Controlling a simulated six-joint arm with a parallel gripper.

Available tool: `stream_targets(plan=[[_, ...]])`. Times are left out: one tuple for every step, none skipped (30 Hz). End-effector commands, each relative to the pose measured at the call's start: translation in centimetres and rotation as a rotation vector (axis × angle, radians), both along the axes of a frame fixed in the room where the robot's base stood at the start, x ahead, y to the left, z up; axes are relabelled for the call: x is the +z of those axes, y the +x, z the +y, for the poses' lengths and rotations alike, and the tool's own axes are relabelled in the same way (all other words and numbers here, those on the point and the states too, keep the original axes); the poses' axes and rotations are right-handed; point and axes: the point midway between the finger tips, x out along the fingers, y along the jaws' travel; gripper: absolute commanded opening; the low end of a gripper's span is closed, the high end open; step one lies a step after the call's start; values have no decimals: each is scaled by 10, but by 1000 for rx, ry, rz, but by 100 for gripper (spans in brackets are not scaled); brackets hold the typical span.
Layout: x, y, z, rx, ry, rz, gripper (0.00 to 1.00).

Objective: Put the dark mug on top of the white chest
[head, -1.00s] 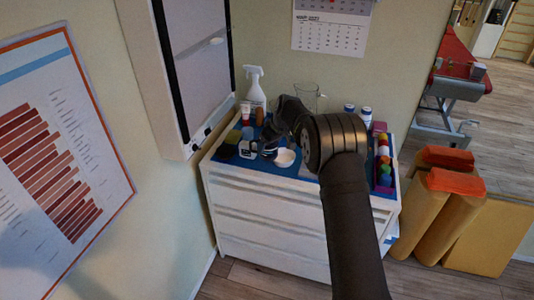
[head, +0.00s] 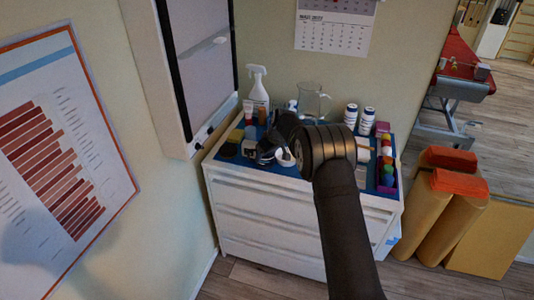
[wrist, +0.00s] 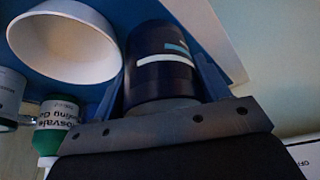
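The dark mug (wrist: 160,82) has a white stripe and a teal mark and fills the space between my gripper's two blue fingers in the wrist view. My gripper (wrist: 158,70) appears closed on its sides. In the head view my gripper (head: 266,155) is low over the left-middle part of the white chest (head: 265,206); my wrist hides most of the mug there. The chest's top carries a blue mat (head: 228,157). Whether the mug's base touches the mat cannot be told.
A white bowl (wrist: 62,40) is close beside the mug, with a green-capped bottle (wrist: 58,122) near it. A spray bottle (head: 258,88), a glass jug (head: 312,100) and two white bottles (head: 358,117) stand at the back. Colourful small items (head: 386,160) line the right edge.

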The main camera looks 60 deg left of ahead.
Motion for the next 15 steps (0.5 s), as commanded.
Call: stream_targets(plan=[[-2,0,-1,0,-3,0,77],[-2,0,-1,0,-3,0,83],[-2,0,-1,0,-3,0,90],[-2,0,-1,0,-3,0,91],[-2,0,-1,0,-3,0,91],[-2,0,-1,0,-3,0,91],[-2,0,-1,0,-3,0,91],[-2,0,-1,0,-3,0,91],[-1,0,-1,0,-3,0,91],[-1,0,-1,0,-3,0,91],[-1,0,-1,-1,-2,1,91],[0,0,-1,-1,-2,1,91],[1,0,-1,-1,-2,0,91],[3,0,-1,0,-1,0,91],[7,1,-1,-1,-1,0,91]])
